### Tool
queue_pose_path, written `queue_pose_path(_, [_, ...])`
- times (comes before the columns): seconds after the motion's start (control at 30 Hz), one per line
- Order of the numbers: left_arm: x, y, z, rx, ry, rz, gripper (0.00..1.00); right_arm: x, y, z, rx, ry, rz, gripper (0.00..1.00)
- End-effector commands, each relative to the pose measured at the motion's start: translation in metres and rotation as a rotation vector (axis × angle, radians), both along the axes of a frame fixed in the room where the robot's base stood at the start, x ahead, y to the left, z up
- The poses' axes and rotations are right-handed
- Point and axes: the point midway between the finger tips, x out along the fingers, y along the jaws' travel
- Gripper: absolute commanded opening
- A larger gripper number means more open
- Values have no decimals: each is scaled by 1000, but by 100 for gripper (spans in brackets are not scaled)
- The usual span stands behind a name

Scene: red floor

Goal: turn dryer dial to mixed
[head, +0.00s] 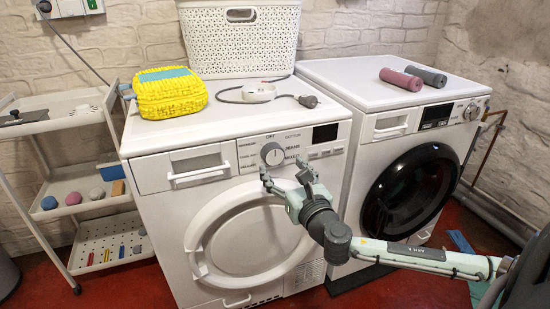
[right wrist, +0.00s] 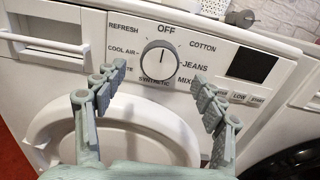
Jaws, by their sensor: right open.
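The dryer (head: 160,220) is the white machine on the left, with a white round door. Its round grey dial (head: 272,154) sits on the upper front panel; in the right wrist view the dial (right wrist: 160,60) has a dark mark pointing up towards OFF. The MIXED label (right wrist: 185,80) is at the dial's lower right, partly hidden by a finger. My right gripper (head: 285,171) is open and empty just below the dial. In the right wrist view the open fingers (right wrist: 157,76) stand either side of the dial, apart from it. My left gripper is not in view.
A washer (head: 370,150) with a black door stands to the right, bearing two rolled items (head: 401,79). A white shelf cart (head: 85,190) stands left.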

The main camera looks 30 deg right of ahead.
Motion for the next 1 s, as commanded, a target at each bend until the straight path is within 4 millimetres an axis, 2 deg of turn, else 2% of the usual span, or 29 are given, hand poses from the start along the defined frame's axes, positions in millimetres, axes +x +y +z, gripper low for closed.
queue_pose_path(0.1, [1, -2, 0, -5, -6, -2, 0, 21, -6, 2, 1, -3, -4, 70])
queue_pose_path(0.3, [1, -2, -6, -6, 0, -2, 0, 45, -11, 0, 5, -1, -2, 70])
queue_pose_path(0.67, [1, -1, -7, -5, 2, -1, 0, 51, -13, -1, 6, 2, -2, 70])
queue_pose_path(0.77, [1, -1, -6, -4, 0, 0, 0, 51, -13, -1, 6, 2, -2, 60])
queue_pose_path(1.0, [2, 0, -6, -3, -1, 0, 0, 51, -13, -1, 6, 1, -2, 30])
